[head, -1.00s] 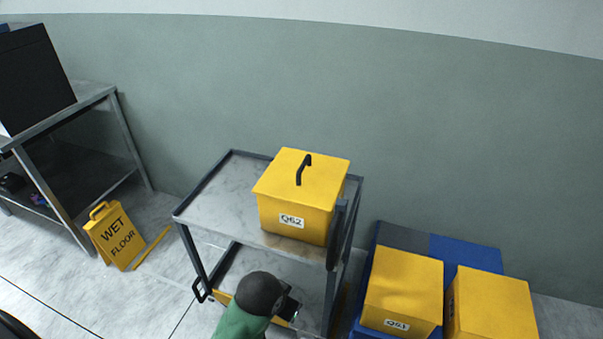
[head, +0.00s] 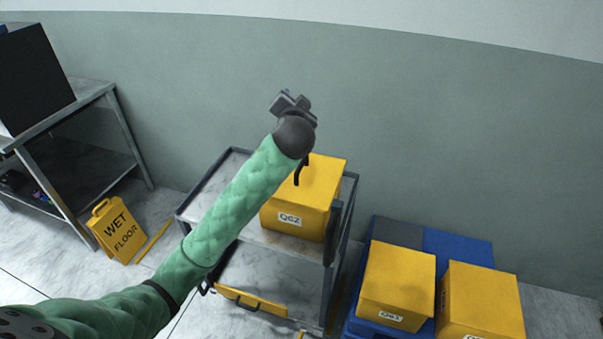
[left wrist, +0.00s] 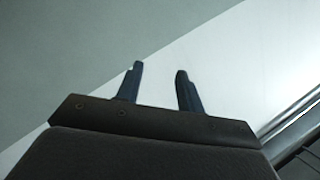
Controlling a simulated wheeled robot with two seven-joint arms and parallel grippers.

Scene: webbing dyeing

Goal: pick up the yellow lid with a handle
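A yellow box (head: 291,224) labelled Q62 sits on the cart's upper shelf. Its yellow top (head: 325,175) carries a black handle (head: 301,169), partly hidden by my arm. A flat yellow piece (head: 262,306) with a dark handle-like part lies tilted on the cart's lower shelf. My left gripper (head: 293,102) is raised above the Q62 box, apart from it, with the wall behind. In the left wrist view its two fingers (left wrist: 159,88) are spread, with only wall between them. My right gripper is not in view.
The grey cart (head: 228,165) stands by the wall, its upper shelf clear left of the box. Two yellow boxes (head: 398,280) (head: 482,295) rest on blue crates (head: 460,246) at right. A wet floor sign (head: 115,232) and a metal table (head: 95,92) stand at left.

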